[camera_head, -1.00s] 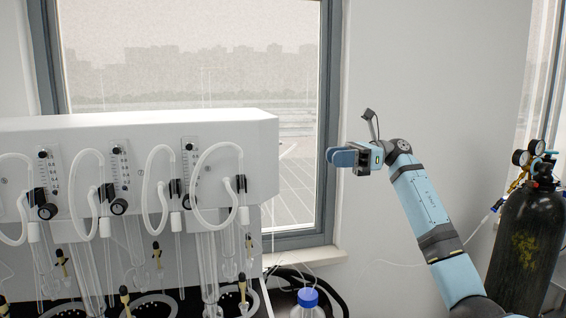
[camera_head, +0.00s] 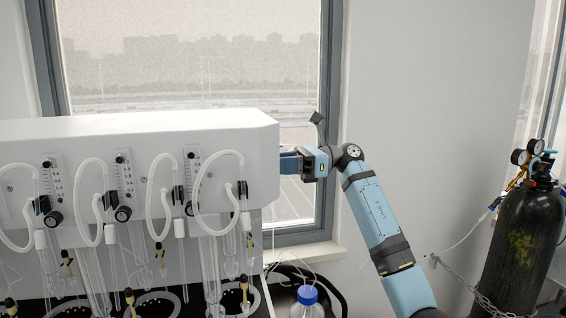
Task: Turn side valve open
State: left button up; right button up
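The white multi distiller (camera_head: 130,140) stands at the left, with several flow meters, black knobs and looped white tubes on its front. Its right side face is turned away from the head camera, and no side valve can be made out. My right gripper (camera_head: 287,161) is level with the upper body of the distiller, right at its right edge. Its blue fingers point left toward that side, and their tips are at or behind the edge. I cannot tell whether they touch anything or how far apart they are. My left gripper is not in view.
A bottle with a blue cap (camera_head: 307,296) stands below my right gripper, beside dark hoses. A black gas cylinder (camera_head: 522,240) with gauges and a chain stands at the far right. A window (camera_head: 200,70) is behind the distiller.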

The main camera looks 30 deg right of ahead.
grip_shut()
